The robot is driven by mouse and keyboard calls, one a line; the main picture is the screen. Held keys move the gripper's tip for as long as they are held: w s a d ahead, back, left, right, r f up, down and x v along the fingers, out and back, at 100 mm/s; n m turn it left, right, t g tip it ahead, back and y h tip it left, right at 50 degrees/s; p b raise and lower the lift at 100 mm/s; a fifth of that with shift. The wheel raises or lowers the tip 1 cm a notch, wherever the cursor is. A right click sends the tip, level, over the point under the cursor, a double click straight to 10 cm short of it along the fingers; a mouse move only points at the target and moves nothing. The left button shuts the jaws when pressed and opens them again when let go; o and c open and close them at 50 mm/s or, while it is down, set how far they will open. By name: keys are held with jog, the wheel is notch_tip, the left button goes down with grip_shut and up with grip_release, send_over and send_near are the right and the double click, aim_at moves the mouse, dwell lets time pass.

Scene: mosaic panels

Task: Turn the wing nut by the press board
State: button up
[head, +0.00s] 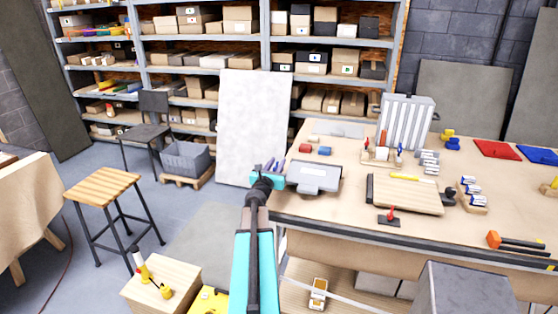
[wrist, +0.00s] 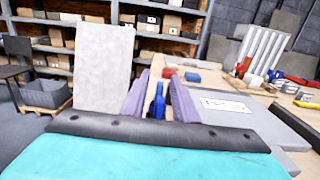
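A flat grey board (head: 314,178) with a pale label lies at the left end of the workbench; it also fills the right of the wrist view (wrist: 265,118). I take it to be the press board. My gripper (head: 277,166) is at its left edge, over the bench's left end. In the wrist view, my gripper's two purple fingers (wrist: 160,92) stand apart on either side of a small upright blue piece (wrist: 157,103), which may be the wing nut. I cannot tell whether the fingers touch it.
A red block (head: 306,148) and a blue block (head: 325,150) lie behind the grey board. A wooden board (head: 405,196) and a red-handled piece (head: 391,215) are to the right. A pale panel (head: 253,125) leans on the shelves behind. A stool (head: 105,187) stands left.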

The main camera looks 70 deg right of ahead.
jog(key=shift+d, duration=1.05)
grip_shut()
jog(key=shift+d, duration=0.2)
jog(key=shift+a+p, duration=0.15)
jog(key=shift+p, duration=0.15)
